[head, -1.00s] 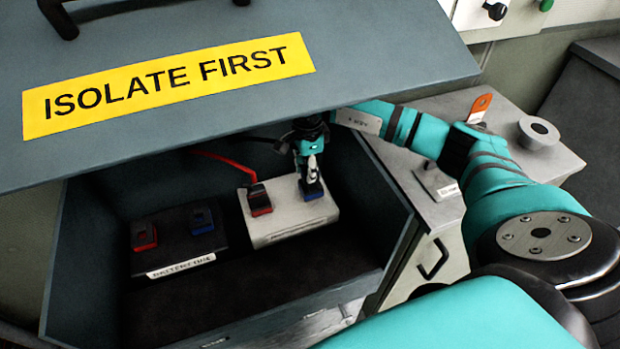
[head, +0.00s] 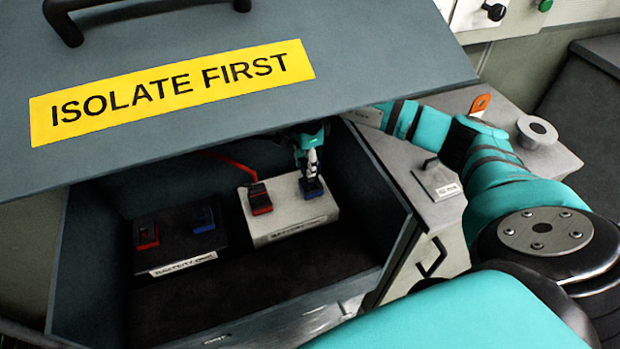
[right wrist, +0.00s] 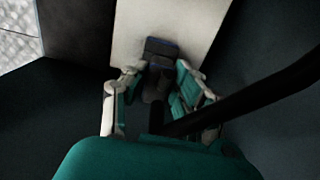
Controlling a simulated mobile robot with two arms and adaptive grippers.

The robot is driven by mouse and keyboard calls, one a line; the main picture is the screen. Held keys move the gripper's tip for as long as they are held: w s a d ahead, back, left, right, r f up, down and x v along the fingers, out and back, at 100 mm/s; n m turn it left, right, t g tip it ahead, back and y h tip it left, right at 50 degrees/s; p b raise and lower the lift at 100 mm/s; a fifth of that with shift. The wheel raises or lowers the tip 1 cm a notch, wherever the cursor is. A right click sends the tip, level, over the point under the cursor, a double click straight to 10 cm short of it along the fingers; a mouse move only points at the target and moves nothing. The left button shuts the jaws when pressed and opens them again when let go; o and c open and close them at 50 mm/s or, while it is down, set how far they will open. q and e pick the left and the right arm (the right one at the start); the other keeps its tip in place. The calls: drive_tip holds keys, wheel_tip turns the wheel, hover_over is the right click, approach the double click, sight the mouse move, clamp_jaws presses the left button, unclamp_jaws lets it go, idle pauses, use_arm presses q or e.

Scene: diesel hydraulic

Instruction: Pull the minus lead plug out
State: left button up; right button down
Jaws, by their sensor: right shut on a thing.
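The white battery block (head: 290,228) stands in the open box, with a blue socket (head: 313,191) at its right end. My right gripper (head: 311,172) points down just above this socket. In the right wrist view its two fingers (right wrist: 157,92) are closed around the dark minus lead plug (right wrist: 156,85), with the blue-edged socket (right wrist: 161,46) just beyond. Fingers and shadow hide most of the plug, so I cannot tell how far it sits in the socket. My left gripper is not in view.
A red plug (head: 258,192) with a red lead (head: 232,161) is at the block's left end. A dark block (head: 178,248) with red and blue sockets is further left. The raised lid (head: 380,75) overhangs the box. A black cable (right wrist: 270,100) crosses the wrist view.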

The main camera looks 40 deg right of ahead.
drive_tip(key=shift+r, duration=0.15)
drive_tip(key=shift+r+p, duration=1.25)
drive_tip(key=shift+r, duration=0.7)
drive_tip(key=shift+f, duration=0.1)
